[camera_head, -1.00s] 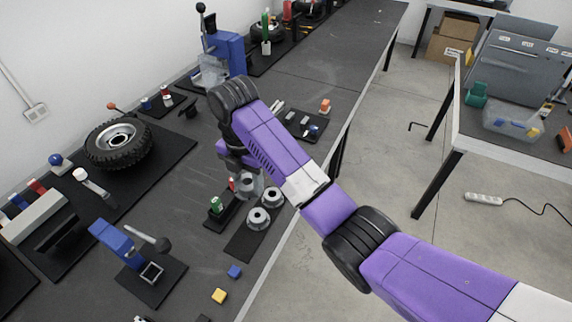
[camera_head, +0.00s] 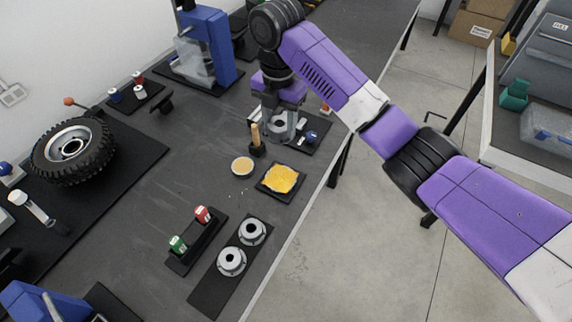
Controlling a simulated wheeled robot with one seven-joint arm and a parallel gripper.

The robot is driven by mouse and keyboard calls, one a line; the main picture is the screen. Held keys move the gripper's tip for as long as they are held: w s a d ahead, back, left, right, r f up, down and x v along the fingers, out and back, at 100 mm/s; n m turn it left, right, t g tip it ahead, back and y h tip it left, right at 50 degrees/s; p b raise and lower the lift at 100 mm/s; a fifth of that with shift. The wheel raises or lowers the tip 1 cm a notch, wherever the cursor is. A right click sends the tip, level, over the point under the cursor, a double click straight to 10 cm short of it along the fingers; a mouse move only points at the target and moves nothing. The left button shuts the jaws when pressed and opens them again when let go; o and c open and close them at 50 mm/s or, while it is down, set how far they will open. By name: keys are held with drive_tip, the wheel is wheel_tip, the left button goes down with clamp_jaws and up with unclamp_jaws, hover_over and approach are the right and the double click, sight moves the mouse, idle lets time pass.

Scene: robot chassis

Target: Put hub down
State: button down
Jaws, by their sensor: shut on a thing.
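My gripper (camera_head: 279,122) is shut on a grey metal hub (camera_head: 278,124), partly hidden between the fingers. It is above the far right part of the dark bench, near a black tray (camera_head: 312,136) with small parts. Whether the hub touches anything below is hard to tell. Two similar grey hubs, the farther one (camera_head: 252,232) and the nearer one (camera_head: 231,262), lie on a black mat (camera_head: 210,292) in the front part of the bench.
A wooden-handled brush (camera_head: 256,140), a round tin (camera_head: 242,166) and a yellow-filled square tray (camera_head: 280,179) stand just in front of my gripper. A black holder (camera_head: 191,250) carries red and green items. A wheel (camera_head: 73,150) and blue press (camera_head: 208,45) are left.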

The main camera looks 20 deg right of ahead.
drive_tip(key=b, duration=0.3)
hover_over(281, 178)
wheel_tip(281, 178, down, 15)
drive_tip(key=shift+r, duration=0.1)
drive_tip(key=shift+f, duration=2.6)
drive_tip(key=shift+f, duration=0.2)
drive_tip(key=c, duration=0.7)
unclamp_jaws()
drive_tip(key=shift+r, duration=0.1)
wheel_tip(281, 178, up, 12)
drive_tip(key=shift+r+b, duration=0.15)
drive_tip(key=shift+b, duration=0.4)
drive_tip(key=shift+m, duration=0.3)
